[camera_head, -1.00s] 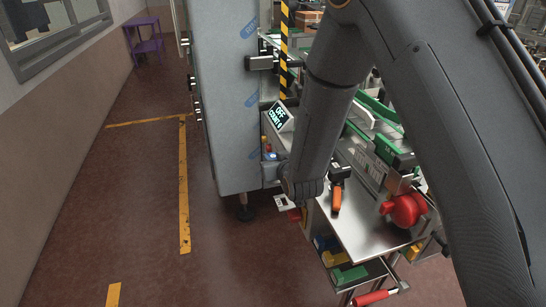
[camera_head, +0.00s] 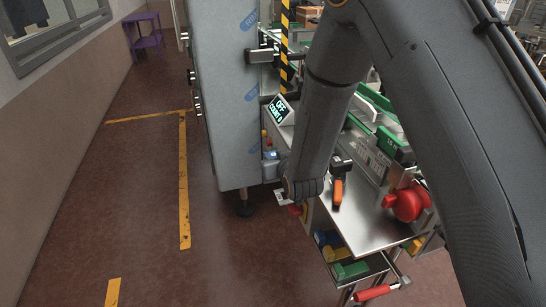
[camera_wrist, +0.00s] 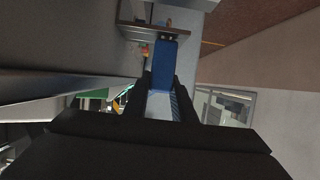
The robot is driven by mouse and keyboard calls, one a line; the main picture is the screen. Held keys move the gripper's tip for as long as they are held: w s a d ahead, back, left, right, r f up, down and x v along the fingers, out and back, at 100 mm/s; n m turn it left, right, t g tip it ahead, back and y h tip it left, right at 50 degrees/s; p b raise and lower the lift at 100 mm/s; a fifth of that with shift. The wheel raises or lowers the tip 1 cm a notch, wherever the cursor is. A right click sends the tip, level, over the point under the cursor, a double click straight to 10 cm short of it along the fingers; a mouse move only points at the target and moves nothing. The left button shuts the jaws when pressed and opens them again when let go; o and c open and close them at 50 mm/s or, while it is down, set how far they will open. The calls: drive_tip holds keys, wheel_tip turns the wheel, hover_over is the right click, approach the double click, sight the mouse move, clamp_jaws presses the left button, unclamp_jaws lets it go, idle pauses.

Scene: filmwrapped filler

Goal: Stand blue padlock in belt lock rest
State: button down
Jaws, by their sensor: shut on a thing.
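The blue padlock (camera_wrist: 166,65) shows in the wrist view as an upright blue block between the two dark fingers. My gripper (camera_wrist: 164,83) is shut on it; the padlock's far end extends past the fingertips. A small dark and orange-brown detail lies at the padlock's far end, too small to make out. In the head view, my own arm hides the gripper's jaws and the padlock. I cannot make out the belt lock rest for certain in either view.
A steel worktop (camera_head: 362,220) holds an orange-handled tool (camera_head: 338,192) and a red rounded part (camera_head: 406,204). Below it, an open tray (camera_head: 375,272) holds coloured boxes. A tall grey cabinet (camera_head: 222,110) stands left of my arm.

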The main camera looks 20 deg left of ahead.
drive_tip(key=shift+f, duration=0.25)
idle(0.5)
drive_tip(key=c, duration=1.4)
unclamp_jaws()
drive_tip(key=shift+s, duration=0.1)
